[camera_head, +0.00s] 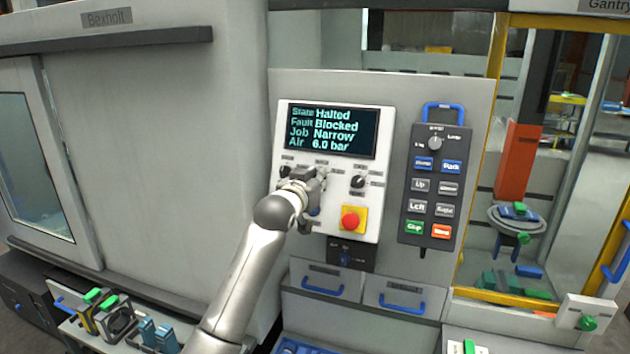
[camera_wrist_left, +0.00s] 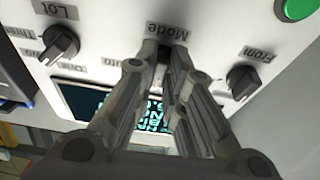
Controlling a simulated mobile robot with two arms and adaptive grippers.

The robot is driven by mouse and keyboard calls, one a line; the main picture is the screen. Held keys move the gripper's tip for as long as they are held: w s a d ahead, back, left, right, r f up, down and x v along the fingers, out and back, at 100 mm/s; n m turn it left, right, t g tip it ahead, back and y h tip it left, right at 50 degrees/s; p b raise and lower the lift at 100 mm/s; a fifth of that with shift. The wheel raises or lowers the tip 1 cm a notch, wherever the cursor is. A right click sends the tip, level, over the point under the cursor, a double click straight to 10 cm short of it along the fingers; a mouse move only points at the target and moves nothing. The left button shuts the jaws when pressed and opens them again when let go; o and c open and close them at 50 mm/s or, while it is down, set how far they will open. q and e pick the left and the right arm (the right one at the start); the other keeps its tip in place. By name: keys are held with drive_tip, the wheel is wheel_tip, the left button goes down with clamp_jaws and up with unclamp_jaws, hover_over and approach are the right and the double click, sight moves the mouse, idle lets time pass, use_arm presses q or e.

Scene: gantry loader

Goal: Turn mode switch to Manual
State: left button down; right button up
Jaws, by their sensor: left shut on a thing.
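The control panel (camera_head: 335,155) is a white plate with a dark screen reading State Halted, Fault Blocked, Job Narrow, Air 6.0 bar. My left gripper (camera_head: 318,178) is at the row of knobs below the screen. In the left wrist view, which shows the panel upside down, my left gripper (camera_wrist_left: 163,55) is shut on the mode switch right at the "Mode" label (camera_wrist_left: 167,29). The fingers hide most of the switch, so its pointer direction cannot be read. My right gripper is in neither view.
Black knobs flank the gripper: the Lot knob (camera_wrist_left: 60,43) and the From knob (camera_wrist_left: 242,80). A red emergency stop (camera_head: 352,219) on a yellow plate sits below right. A grey pendant (camera_head: 434,185) with several buttons hangs to the right. Drawers (camera_head: 327,283) are below.

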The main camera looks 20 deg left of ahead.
use_arm(q)
drive_tip(key=shift+r, duration=0.2)
drive_tip(key=c, duration=1.5)
unclamp_jaws()
drive_tip(key=shift+f, duration=0.1)
drive_tip(key=s+r, duration=0.1)
drive_tip(key=s, duration=1.1)
drive_tip(key=shift+a, duration=0.2)
drive_tip(key=shift+w+r, duration=0.1)
